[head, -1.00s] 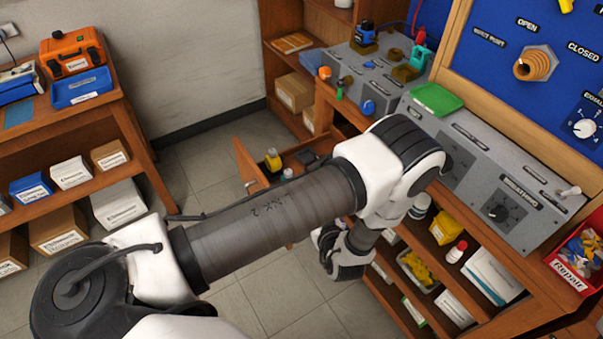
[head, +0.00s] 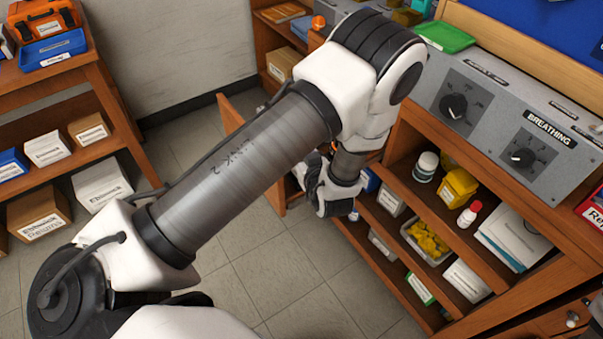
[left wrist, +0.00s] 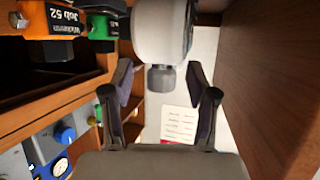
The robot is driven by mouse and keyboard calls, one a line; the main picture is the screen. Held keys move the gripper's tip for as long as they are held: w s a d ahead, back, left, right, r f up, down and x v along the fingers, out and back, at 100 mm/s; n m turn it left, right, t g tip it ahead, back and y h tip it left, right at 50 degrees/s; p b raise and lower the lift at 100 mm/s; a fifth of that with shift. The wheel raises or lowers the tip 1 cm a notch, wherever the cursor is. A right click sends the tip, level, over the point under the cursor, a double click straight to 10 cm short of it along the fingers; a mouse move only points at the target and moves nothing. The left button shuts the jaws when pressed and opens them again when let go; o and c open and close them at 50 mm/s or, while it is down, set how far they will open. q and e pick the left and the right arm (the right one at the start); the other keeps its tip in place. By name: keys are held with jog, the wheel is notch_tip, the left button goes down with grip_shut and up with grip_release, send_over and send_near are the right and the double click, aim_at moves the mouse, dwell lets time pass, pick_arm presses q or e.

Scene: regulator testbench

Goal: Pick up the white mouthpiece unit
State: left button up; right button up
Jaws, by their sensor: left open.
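A white rounded unit with a grey knob-like end, which looks like the white mouthpiece unit (left wrist: 160,32), is at the top middle of the left wrist view. It is cut off by the top edge of the picture. My left gripper (left wrist: 162,85) is open, with one finger on each side below the unit and its grey end between the fingertips. I cannot tell whether the fingers touch it. My right gripper is not in view.
A wooden wall (left wrist: 270,75) stands close at the right in the left wrist view. Orange (left wrist: 50,22) and green (left wrist: 103,25) tagged items are at upper left. The floor (head: 305,285) is clear.

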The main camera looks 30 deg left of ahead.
pick_arm(q)
jog(key=shift+w+a+f, duration=0.1)
jog(key=shift+a, duration=0.2)
jog(key=shift+d, duration=0.1)
grip_shut()
